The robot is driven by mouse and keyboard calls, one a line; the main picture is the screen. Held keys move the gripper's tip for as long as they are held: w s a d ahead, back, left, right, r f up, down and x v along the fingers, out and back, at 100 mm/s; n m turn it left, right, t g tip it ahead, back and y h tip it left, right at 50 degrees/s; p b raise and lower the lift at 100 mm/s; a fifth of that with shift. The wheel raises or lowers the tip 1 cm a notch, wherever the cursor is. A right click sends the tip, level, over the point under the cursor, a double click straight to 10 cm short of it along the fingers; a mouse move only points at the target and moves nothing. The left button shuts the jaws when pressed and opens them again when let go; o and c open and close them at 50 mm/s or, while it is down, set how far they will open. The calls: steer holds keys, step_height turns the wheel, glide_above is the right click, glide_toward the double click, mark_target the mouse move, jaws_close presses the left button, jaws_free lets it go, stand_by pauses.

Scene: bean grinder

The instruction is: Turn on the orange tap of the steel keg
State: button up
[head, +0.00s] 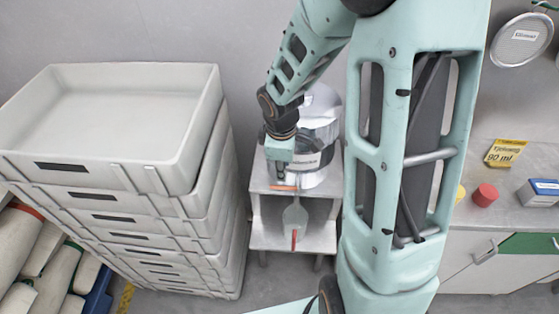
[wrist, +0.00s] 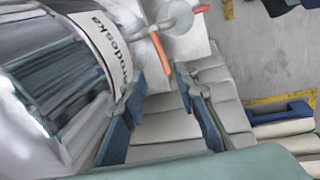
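The steel keg (head: 320,112) stands upright on a small steel stand (head: 322,206); its shiny wall and label fill the left of the wrist view (wrist: 60,85). The orange tap (head: 284,188) is low on the keg's front; its lever shows in the wrist view (wrist: 161,54). My gripper (wrist: 158,82) is open, with its dark blue fingers apart. The lever's end appears near the gap between the fingertips, not clasped. In the head view, my gripper (head: 279,168) is just above the tap, its fingers mostly hidden.
A grey scoop-like vessel (head: 295,217) with a red handle is on the stand below the tap. Stacked grey crates (head: 120,170) stand close on the left. A counter at right bears a red piece (head: 485,195).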

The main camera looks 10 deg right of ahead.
mark_target(280, 187)
steer(key=shift+n, duration=0.5)
steer(key=f, duration=0.3)
steer(key=w+f+b, duration=0.1)
steer(key=f, duration=0.3)
steer(key=w+f, duration=0.1)
steer(key=f, duration=0.2)
steer(key=shift+w+a+f, duration=0.1)
steer(key=shift+a+f, duration=0.05)
steer(key=shift+f, duration=0.15)
steer(key=shift+c, duration=0.5)
jaws_close()
